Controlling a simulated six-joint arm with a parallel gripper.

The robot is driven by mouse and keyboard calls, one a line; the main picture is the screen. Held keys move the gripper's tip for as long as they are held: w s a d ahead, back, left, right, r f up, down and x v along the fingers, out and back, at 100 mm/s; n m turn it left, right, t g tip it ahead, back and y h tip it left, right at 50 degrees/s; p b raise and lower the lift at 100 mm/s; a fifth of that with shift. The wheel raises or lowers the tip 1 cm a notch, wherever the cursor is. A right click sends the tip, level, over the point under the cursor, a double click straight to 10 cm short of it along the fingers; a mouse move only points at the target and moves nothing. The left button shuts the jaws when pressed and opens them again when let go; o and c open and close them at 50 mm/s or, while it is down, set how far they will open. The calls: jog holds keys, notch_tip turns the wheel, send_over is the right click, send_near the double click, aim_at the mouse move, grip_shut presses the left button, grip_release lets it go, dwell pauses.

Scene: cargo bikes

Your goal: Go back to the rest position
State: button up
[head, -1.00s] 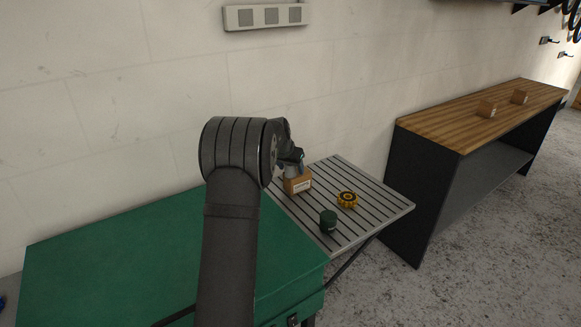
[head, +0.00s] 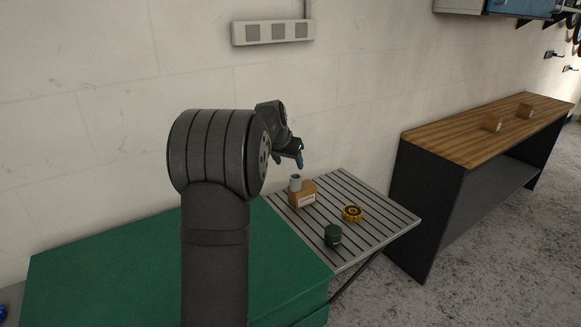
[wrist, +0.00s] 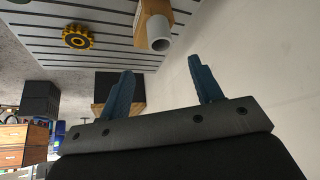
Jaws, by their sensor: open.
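My gripper (head: 289,162) is raised above the slatted grey table, open and empty. In the wrist view its two blue fingers (wrist: 160,88) stand wide apart with nothing between them. Below it, a small cardboard box (head: 303,196) stands on the slatted table (head: 368,238) with a grey cylinder (head: 295,183) on top. The cylinder also shows in the wrist view (wrist: 160,36), clear of the fingers.
A yellow toothed ring (head: 352,213) and a dark green round container (head: 333,235) stand on the slatted table. A green surface (head: 110,270) lies to the left. A wooden-topped bench (head: 460,137) with small boxes stands right. A wall socket strip (head: 272,32) hangs behind.

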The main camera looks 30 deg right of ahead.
aim_at(295, 177)
dwell(0.3)
jog(key=x, duration=1.1)
jog(key=shift+w+d+f, duration=0.1)
jog(key=shift+d+f, duration=0.05)
jog(key=shift+f, duration=0.1)
jog(key=shift+w+d, duration=0.1)
jog(key=shift+r, duration=1.75)
jog(key=shift+f, duration=0.1)
